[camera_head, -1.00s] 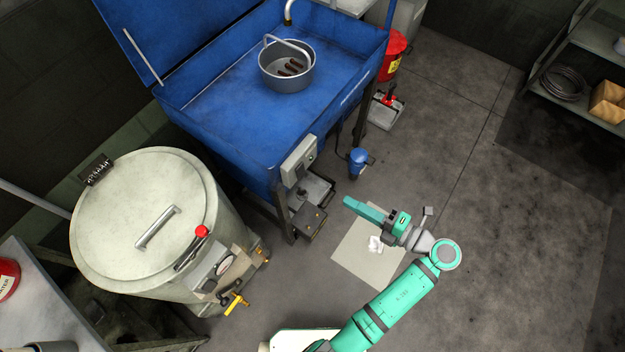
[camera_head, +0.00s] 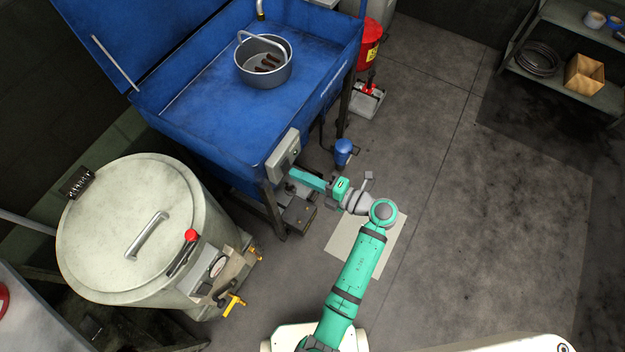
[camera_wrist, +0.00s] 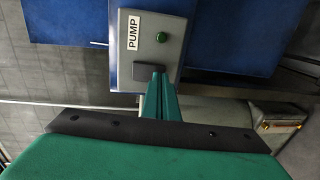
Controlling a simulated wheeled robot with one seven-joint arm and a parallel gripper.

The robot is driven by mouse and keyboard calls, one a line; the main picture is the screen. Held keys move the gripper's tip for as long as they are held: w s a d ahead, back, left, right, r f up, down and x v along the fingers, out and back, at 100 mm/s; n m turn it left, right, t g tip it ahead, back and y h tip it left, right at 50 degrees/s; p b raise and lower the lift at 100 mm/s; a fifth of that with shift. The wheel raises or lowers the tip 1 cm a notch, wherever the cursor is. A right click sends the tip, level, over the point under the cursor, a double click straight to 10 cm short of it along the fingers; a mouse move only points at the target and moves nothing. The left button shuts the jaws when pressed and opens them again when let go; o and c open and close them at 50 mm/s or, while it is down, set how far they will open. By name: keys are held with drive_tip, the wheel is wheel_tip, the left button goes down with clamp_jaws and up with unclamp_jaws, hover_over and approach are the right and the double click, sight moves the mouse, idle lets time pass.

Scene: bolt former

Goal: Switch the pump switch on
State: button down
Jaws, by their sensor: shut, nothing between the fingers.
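The pump switch box (camera_head: 284,154) is a grey box on the front of the blue parts washer. In the wrist view the pump switch box (camera_wrist: 172,39) carries a PUMP label (camera_wrist: 133,33), a green round light or button (camera_wrist: 162,37) and a dark rectangular part (camera_wrist: 145,72) at its lower edge. My gripper (camera_head: 294,174) is shut and empty, just in front of the box's lower part. In the wrist view my gripper's tips (camera_wrist: 158,76) overlap the box's lower edge beside the dark part. I cannot tell whether they touch.
The blue washer basin (camera_head: 210,90) holds a metal basket (camera_head: 263,70). A large pale drum (camera_head: 130,215) with a lid stands at left. A blue canister (camera_head: 343,150) and a dark box (camera_head: 299,213) are below the washer.

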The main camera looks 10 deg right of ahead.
drive_tip(key=shift+w+a, duration=0.25)
drive_tip(key=shift+a, duration=0.1)
drive_tip(key=shift+a, duration=0.2)
drive_tip(key=shift+d, duration=0.4)
drive_tip(key=s+d+f, duration=0.1)
drive_tip(key=s+d, duration=0.7)
drive_tip(key=d, duration=0.3)
drive_tip(key=shift+f, duration=0.4)
